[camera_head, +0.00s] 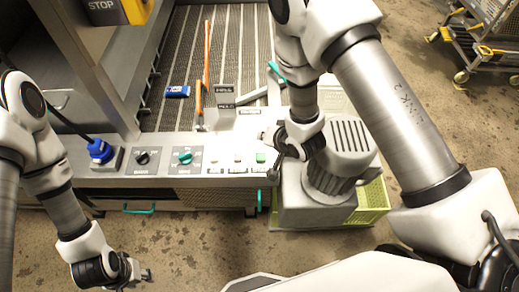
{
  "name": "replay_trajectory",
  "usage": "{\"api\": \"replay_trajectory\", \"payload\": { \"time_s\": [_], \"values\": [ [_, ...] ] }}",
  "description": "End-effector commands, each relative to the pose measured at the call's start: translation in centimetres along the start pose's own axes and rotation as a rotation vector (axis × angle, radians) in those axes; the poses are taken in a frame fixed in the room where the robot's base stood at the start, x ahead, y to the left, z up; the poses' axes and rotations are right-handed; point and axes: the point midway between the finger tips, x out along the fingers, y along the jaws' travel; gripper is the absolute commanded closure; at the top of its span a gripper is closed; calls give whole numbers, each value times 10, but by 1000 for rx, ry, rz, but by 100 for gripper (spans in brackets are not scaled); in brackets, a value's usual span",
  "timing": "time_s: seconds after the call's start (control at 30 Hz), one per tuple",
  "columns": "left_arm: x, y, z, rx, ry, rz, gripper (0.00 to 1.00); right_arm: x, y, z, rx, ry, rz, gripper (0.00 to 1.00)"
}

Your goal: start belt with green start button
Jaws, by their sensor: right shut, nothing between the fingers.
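The green start button (261,157) is a small green square at the right end of the pale control panel (190,145). My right gripper (272,170) is shut and empty, just right of the green button at the panel's right end. I cannot tell whether it touches the button. My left gripper (146,275) hangs low in front of the panel, over the floor and far from the button. It is too small to tell whether its fingers are open or shut.
The panel also carries a black knob (143,157), a teal knob (184,157) and a blue plug (99,150). Behind it lies the slatted belt (185,60) with a blue item (177,91). A motor housing (345,150) and green crate (373,200) stand right.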

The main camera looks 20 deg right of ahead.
Motion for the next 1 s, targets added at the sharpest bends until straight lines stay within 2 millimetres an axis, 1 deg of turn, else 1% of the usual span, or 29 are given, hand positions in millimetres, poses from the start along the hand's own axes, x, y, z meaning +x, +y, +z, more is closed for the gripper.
{"api": "replay_trajectory", "payload": {
  "time_s": [0.03, 0.13, 0.4, 0.53, 0.67, 1.0],
  "values": [
    [-3, 0, 0, 0, 0, 0, 60, -2, -6, -5, 6, 6, -11, 100],
    [-3, 0, 0, 0, 0, 0, 60, -1, -9, -7, 13, 11, -20, 100],
    [-2, 0, 0, 0, 0, 0, 60, 0, -8, -6, 13, 11, -19, 100],
    [4, 0, 0, 0, 0, 0, 60, 4, -5, -2, 13, 10, -18, 100],
    [17, 0, 0, 0, 0, 0, 60, 14, 3, 5, 13, 10, -18, 100],
    [62, 0, 0, 0, 0, 0, 60, 50, 28, 31, 13, 10, -17, 100]
  ]
}}
